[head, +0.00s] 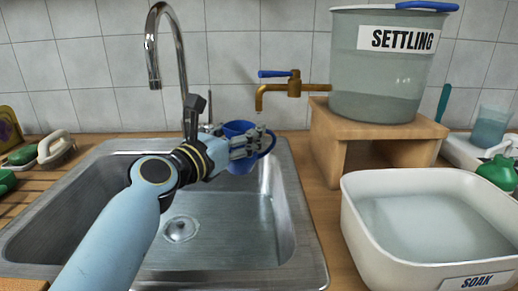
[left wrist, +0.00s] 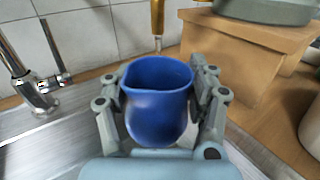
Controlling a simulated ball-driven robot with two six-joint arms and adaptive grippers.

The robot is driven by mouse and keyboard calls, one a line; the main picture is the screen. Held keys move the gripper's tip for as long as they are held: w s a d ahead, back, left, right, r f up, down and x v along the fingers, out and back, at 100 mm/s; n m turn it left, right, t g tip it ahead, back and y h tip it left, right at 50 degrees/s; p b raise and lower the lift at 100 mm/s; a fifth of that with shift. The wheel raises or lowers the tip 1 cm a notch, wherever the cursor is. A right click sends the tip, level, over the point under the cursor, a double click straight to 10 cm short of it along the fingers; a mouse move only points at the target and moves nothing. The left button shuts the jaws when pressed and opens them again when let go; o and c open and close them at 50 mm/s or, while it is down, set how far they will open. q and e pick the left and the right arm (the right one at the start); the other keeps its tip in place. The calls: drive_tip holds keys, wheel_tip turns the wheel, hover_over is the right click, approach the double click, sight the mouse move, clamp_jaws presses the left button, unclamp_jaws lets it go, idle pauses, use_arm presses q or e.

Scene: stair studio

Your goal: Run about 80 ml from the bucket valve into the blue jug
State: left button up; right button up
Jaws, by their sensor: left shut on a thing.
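The blue jug (head: 240,129) is held upright above the sink in my left gripper (head: 254,143). In the left wrist view the gripper (left wrist: 160,95) has its fingers closed on both sides of the jug (left wrist: 157,105). The jug's inside bottom is hidden. The brass valve (head: 287,88), with a blue lever (head: 275,73), comes out of the bucket (head: 378,75) marked SETTLING. Its spout (left wrist: 157,16) is over the jug's far side. A short pale streak shows under the spout; I cannot tell if water is running. My right gripper is out of view.
The bucket stands on a wooden stand (head: 327,150) right of the steel sink (head: 305,235). A white SOAK tub (head: 358,222) with cloudy water is at the front right. A chrome faucet (head: 152,55) rises behind the sink, near my left arm.

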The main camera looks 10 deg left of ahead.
use_arm(q)
wheel_tip(320, 180, down, 2)
drive_tip(key=shift+f+b, duration=0.2)
drive_tip(key=shift+b, duration=0.45)
drive_tip(key=r+x, duration=0.1)
drive_tip(key=x, duration=0.6)
drive_tip(key=shift+s+a, duration=0.1)
drive_tip(key=shift+s, duration=0.05)
idle(0.5)
